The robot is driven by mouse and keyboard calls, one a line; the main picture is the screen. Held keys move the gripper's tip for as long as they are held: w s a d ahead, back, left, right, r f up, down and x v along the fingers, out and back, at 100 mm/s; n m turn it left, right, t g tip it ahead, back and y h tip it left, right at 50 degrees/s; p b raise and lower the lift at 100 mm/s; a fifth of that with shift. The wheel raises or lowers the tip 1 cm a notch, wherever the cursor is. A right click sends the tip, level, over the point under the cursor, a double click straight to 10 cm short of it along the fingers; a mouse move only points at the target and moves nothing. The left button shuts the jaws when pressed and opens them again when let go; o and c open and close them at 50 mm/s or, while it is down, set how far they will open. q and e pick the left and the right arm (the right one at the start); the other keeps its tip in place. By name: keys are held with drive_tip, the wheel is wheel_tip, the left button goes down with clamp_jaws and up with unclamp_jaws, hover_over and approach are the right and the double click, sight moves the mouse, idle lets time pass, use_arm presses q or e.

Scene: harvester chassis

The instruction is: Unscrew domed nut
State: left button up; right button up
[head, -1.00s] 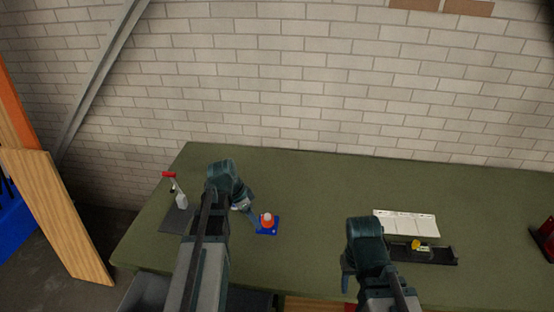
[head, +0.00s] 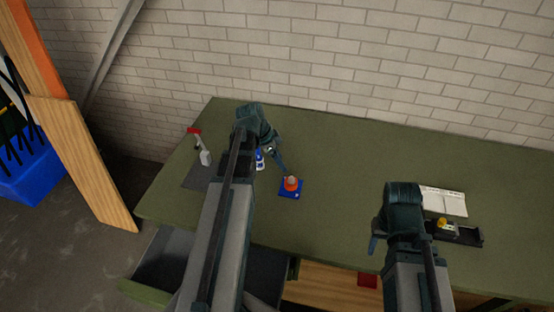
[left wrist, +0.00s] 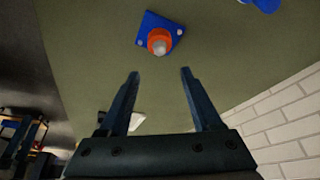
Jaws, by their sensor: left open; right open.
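A pale grey dome, which looks like the domed nut (head: 292,180), sits on top of an orange-red round piece (head: 291,187) on a square blue base plate (head: 299,193) on the green bench. In the left wrist view the dome (left wrist: 160,47), the orange piece and the blue plate (left wrist: 153,21) lie just beyond my fingertips. My left gripper (head: 283,170) is open and empty, close to the dome and apart from it. Its two fingers (left wrist: 160,73) are spread in the left wrist view. My right gripper (head: 375,242) is open over the bench's front right, its fingers partly hidden.
A red-handled clamp (head: 203,150) stands on a dark mat (head: 197,177) at the left. A blue and white item (head: 259,160) is partly behind my left gripper. A white tray (head: 446,204) and a black tray (head: 468,237) with a yellow item lie at the right.

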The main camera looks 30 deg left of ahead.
sight(293, 177)
use_arm(q)
drive_tip(key=b+x, duration=0.8)
drive_tip(key=x, duration=0.2)
drive_tip(key=shift+f+b, duration=0.3)
drive_tip(key=shift+b, duration=0.05)
drive_tip(key=shift+r, duration=0.1)
clamp_jaws()
drive_tip(key=shift+c, duration=1.4)
unclamp_jaws()
drive_tip(key=shift+w+d, duration=0.25)
